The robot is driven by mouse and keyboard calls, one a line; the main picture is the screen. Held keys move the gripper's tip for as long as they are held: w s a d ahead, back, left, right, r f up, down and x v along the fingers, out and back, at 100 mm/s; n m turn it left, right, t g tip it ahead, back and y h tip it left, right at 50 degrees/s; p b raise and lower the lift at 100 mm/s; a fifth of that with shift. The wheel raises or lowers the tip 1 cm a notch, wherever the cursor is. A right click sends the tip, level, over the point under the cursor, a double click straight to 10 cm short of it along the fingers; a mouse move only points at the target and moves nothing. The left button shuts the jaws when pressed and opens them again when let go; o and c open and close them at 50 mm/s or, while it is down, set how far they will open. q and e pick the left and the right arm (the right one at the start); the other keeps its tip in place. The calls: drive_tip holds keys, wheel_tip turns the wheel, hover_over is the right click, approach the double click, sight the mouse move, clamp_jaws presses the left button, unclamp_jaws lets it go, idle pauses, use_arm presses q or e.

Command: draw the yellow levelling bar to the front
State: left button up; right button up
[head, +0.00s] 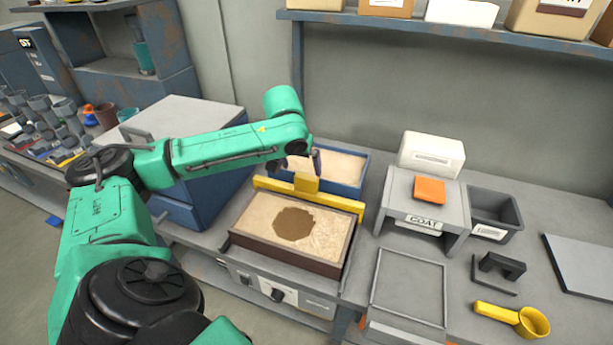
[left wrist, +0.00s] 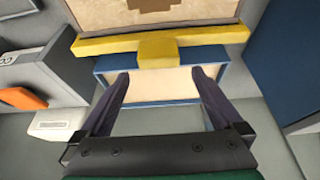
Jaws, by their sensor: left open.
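The yellow levelling bar (head: 334,201) lies across the back end of a dark-rimmed box of sand (head: 240,240). A raised yellow block (head: 306,183) stands at its middle. My left gripper (head: 312,160) is behind and above the bar, at the end of the green arm. In the left wrist view the gripper (left wrist: 160,85) is open, its two dark fingers pointing at the bar (left wrist: 205,38), with the bar's block (left wrist: 158,50) ahead between the fingertips. I cannot tell whether they touch. The sand has a darker brown patch (head: 294,224) in its middle. My right gripper is not in view.
A blue tray of sand (head: 352,187) stands behind the bar. A blue-grey cabinet (head: 190,112) stands to the left. A grey stand marked COAT (head: 424,222), bearing an orange block (head: 429,190), is to the right. A yellow scoop (head: 531,322) lies at front right. A shelf (head: 450,34) hangs above.

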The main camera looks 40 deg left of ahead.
sight(306, 177)
use_arm(q)
drive_tip(key=x, duration=0.7)
drive_tip(key=shift+w, duration=0.35)
drive_tip(key=shift+a+f, duration=0.1)
drive_tip(key=shift+f, duration=0.3)
drive_tip(key=shift+w, duration=0.1)
drive_tip(key=shift+c, duration=1.2)
clamp_jaws()
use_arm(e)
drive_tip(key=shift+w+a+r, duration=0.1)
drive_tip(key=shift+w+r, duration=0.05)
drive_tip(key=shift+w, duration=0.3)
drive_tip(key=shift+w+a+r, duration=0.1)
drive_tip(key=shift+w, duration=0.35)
